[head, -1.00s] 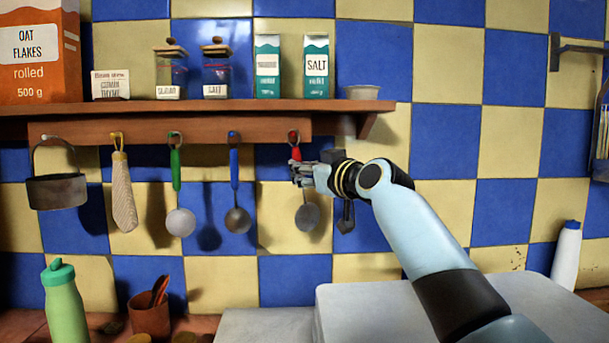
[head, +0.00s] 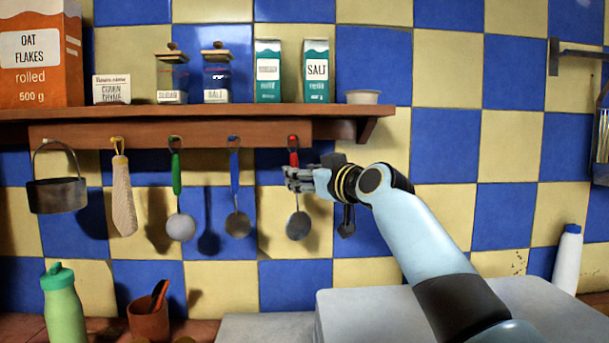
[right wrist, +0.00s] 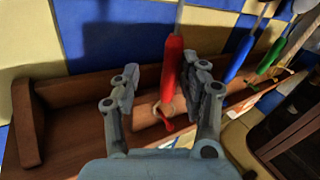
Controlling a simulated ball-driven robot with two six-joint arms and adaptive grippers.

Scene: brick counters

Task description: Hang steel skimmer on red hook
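The steel skimmer (head: 299,226) hangs down under the shelf, its round head against the tiles. Its red handle (head: 293,157) reaches up to the red hook (head: 293,139) on the wooden rail. In the right wrist view the handle (right wrist: 172,65) passes between the fingers, and its end meets the red hook (right wrist: 167,124), looking looped on it. My right gripper (head: 295,180) is around the skimmer just below the red grip. In the right wrist view my right gripper (right wrist: 165,72) stands open, with a clear gap at the left finger. My left gripper is out of view.
The shelf (head: 220,113) with jars and cartons is above. A grey counter block (head: 370,310) stands below.

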